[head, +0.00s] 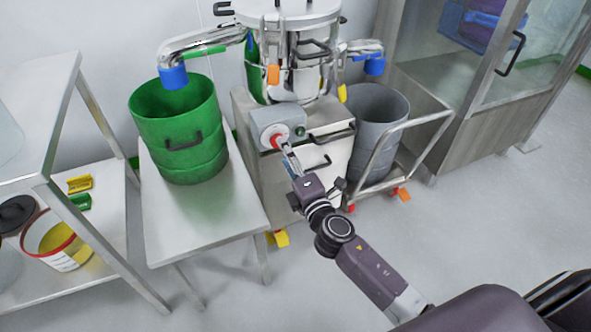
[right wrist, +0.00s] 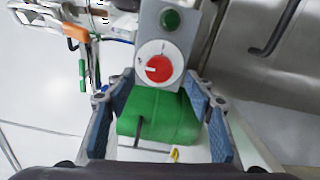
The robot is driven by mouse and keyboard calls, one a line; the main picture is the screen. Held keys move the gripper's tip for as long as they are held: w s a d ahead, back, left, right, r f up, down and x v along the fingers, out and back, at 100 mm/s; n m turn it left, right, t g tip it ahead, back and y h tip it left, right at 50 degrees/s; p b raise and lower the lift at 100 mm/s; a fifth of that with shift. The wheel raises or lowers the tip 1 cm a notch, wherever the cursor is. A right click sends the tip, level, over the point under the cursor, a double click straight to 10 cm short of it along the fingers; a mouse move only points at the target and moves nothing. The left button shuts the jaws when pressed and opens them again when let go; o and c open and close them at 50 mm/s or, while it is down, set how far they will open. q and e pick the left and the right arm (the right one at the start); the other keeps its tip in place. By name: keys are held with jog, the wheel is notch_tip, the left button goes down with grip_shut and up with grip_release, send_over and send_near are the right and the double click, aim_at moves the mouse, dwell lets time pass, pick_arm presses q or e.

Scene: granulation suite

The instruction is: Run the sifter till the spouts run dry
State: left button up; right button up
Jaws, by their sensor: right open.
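The sifter (head: 300,60) is a steel vessel on a steel cabinet. Its left spout (head: 205,45) ends in a blue collar (head: 173,77) over a green drum (head: 180,130). Its right spout (head: 362,47) has a blue end over a grey drum (head: 378,115). A grey control box (head: 268,122) on the cabinet carries a red knob (right wrist: 159,68) on a white dial and a green round button (right wrist: 170,19). My right gripper (right wrist: 160,95) is open, its fingers either side of the view below the knob; contact cannot be told. Spout flow cannot be made out. My left gripper is out of view.
The green drum stands on a steel table (head: 190,225). The grey drum sits by a trolley handle (head: 435,118). A shelf unit at left holds a tub (head: 62,245) with yellow content and small yellow and green items. A glass-fronted cabinet (head: 500,60) stands at right.

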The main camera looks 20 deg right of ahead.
jog(key=s, duration=0.7)
jog(key=shift+s+d, duration=0.1)
jog(key=shift+d, duration=0.05)
